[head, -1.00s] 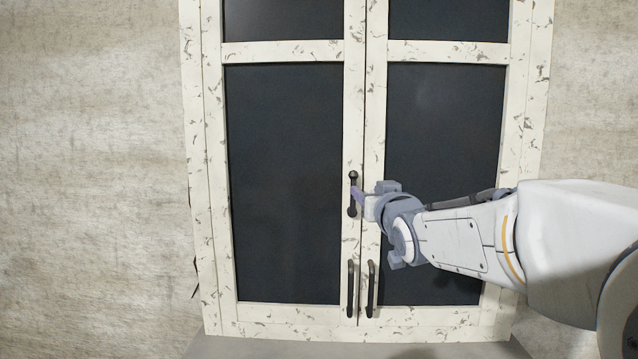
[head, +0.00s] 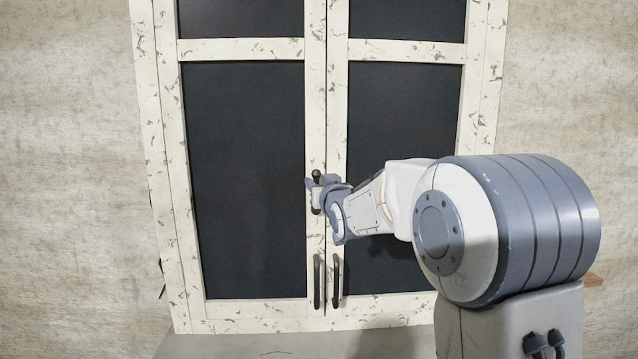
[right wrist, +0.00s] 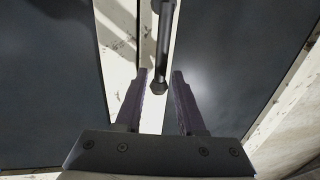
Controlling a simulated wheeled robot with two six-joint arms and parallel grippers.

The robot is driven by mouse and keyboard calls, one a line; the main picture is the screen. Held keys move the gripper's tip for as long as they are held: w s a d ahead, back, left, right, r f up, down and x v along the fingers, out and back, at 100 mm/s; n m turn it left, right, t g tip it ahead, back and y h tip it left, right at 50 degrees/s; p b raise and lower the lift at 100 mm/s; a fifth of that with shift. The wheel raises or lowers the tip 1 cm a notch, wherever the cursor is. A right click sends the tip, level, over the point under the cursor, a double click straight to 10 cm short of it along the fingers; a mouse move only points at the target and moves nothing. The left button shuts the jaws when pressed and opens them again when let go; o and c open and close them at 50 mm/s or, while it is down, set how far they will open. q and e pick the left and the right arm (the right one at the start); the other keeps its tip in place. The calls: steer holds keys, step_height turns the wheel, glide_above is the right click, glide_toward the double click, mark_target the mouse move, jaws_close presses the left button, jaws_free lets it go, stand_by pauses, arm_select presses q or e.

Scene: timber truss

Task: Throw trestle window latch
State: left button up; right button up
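The window (head: 316,150) has two dark-glazed leaves in a flaking cream frame. Its dark latch (head: 316,176) sits upright on the left leaf's inner stile, by the centre seam. My right gripper (head: 314,187) is at the latch and hides part of it in the head view. In the right wrist view, the latch's dark bar (right wrist: 165,45) comes down from the top, with its rounded end between the two purple fingertips of my right gripper (right wrist: 160,76). The fingers are open, with gaps on both sides of the bar. My left gripper is not in view.
Two dark pull handles, left (head: 317,281) and right (head: 337,280), stand below the latch, either side of the seam. A grey sill or ledge (head: 260,345) runs under the window. Plain plaster wall (head: 70,180) is clear to the left.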

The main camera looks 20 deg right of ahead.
jaws_close()
